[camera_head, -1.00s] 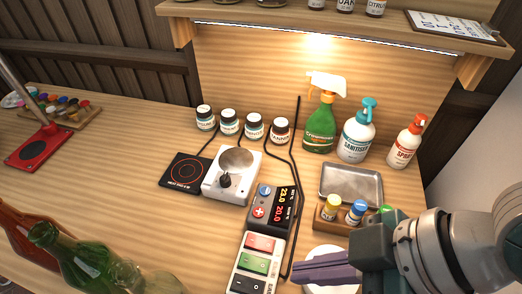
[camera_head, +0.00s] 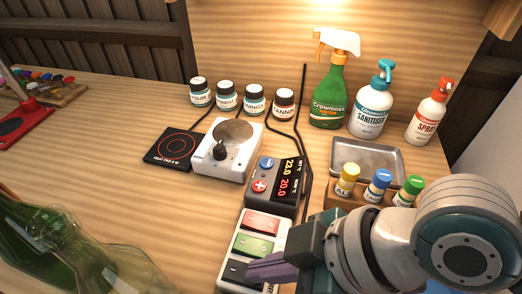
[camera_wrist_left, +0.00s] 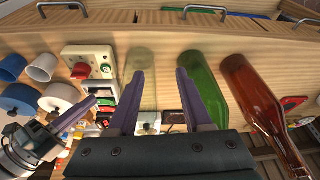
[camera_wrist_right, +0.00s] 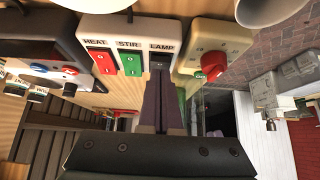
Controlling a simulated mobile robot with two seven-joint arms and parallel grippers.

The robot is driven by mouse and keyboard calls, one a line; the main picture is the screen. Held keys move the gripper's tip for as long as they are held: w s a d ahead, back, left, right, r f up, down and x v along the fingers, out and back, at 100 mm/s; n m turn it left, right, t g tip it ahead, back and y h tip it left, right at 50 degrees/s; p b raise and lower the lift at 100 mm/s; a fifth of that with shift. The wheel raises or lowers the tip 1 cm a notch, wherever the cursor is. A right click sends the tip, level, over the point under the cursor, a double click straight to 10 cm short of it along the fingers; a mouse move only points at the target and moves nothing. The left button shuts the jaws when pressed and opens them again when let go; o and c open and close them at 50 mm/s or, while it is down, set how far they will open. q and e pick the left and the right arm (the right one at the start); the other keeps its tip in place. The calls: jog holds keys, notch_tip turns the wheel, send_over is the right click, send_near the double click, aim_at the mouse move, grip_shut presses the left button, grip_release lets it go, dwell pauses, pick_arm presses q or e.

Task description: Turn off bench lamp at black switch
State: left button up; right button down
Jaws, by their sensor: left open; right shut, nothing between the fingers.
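The switch box (camera_head: 276,243) is white, with a red, a green and a black switch. The black switch (camera_head: 236,272) is nearest the front; in the right wrist view it sits under the LAMP label (camera_wrist_right: 160,48). My right gripper (camera_head: 254,271) is shut and empty, its tips at the black switch; I cannot tell if they touch it. The right wrist view shows its fingers (camera_wrist_right: 162,82) covering part of that switch. The bench lamp itself is out of frame, but its warm glow lights the back panel (camera_head: 318,12). My left gripper (camera_wrist_left: 156,75) is open and empty, near bottles.
Glass bottles (camera_head: 75,250) stand front left. Small capped vials (camera_head: 378,183) are close to my right wrist. A red knob box (camera_wrist_right: 212,62) is beside the switches.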

dwell(0.3)
jog(key=shift+d+f+b, duration=0.2)
jog(key=shift+f+b, duration=0.1)
jog(key=shift+f, duration=0.2)
jog(key=shift+r+p, duration=0.85)
